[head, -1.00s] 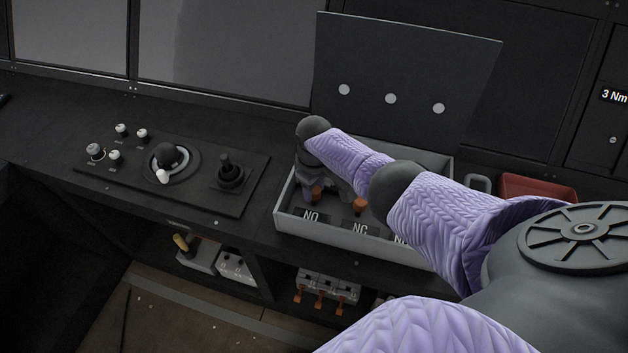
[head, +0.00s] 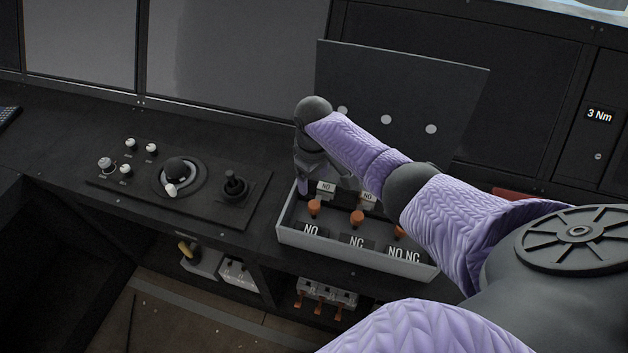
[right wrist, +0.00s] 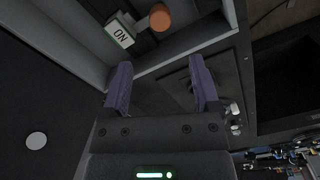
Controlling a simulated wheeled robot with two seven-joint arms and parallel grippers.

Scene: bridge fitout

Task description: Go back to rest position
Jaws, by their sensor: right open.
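My right gripper (head: 305,183) is open and empty, over the left back part of a grey box (head: 345,257) on the console. In the right wrist view its two purple fingers (right wrist: 160,82) stand apart with nothing between them. The box holds several orange-topped parts (head: 357,218) beside dark labels reading NO, NC and NO NC. One orange top (right wrist: 160,17) with a NO label (right wrist: 119,33) shows beyond the fingers in the right wrist view. My right arm hides the box's right back part. My left gripper is out of view.
An upright dark panel (head: 440,95) with three pale round spots stands behind the box. A control plate (head: 207,208) with a joystick (head: 233,184) and knobs lies to the left. A red bin (head: 510,193) is partly hidden behind my arm. Switch units (head: 325,293) sit on a lower shelf.

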